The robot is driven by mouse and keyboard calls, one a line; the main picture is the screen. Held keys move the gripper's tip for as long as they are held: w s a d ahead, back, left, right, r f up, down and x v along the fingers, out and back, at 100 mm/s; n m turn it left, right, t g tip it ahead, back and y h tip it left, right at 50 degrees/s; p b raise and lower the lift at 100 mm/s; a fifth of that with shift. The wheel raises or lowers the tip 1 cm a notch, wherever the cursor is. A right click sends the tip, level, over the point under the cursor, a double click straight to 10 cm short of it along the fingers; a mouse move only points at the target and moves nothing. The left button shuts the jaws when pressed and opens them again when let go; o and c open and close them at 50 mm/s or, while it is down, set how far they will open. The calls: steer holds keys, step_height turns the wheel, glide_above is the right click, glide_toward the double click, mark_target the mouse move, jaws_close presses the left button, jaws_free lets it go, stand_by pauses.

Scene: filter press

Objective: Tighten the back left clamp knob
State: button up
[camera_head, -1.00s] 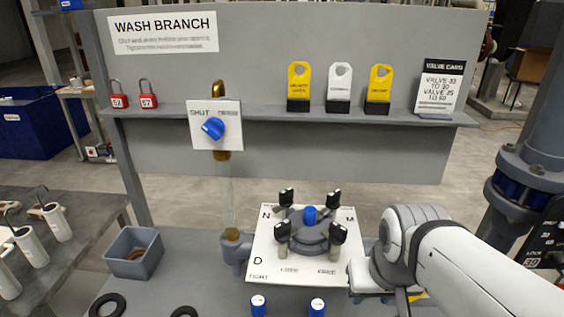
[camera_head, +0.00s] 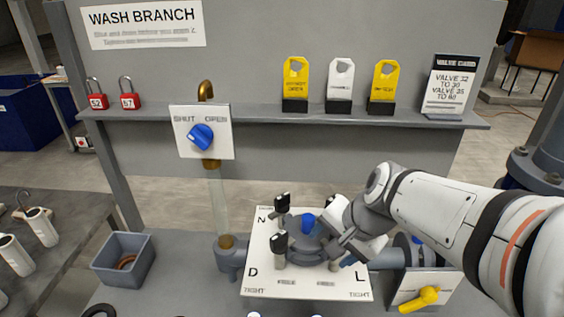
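The back left clamp knob (camera_head: 282,201) is black with a pale mark and stands by the N corner of a white plate (camera_head: 262,277). The front left knob (camera_head: 278,242) is nearer the D corner. The clamps surround a grey round housing (camera_head: 303,246) with a blue cap (camera_head: 308,223). My gripper (camera_head: 347,252) is over the right side of the housing, apart from the back left knob. It hides most of the right-hand clamps and the M corner. Its fingers are too small and overlapped to show whether they are open.
A blue-knobbed valve (camera_head: 201,137) on a pipe stands behind left, near a shelf (camera_head: 230,122) with tags and padlocks. A grey bin (camera_head: 123,260) is at left. A yellow handle (camera_head: 420,299) is at lower right, under my arm.

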steer(key=w+a+r+m+t+y+p, duration=0.15)
steer(key=w+a+m, duration=0.25)
steer(key=w+m, duration=0.4)
steer(key=m+t+y+p, duration=0.1)
steer(key=m+t+p, duration=0.1)
steer(key=m, duration=1)
glide_toward(282, 196)
steer(key=x, duration=0.3)
steer(key=shift+g, duration=0.25)
steer(key=b+x, duration=0.1)
steer(key=x, duration=0.6)
steer(key=shift+w, duration=0.2)
steer(key=shift+r, duration=0.1)
steer(key=shift+c, duration=0.4)
steer(key=c, duration=0.9)
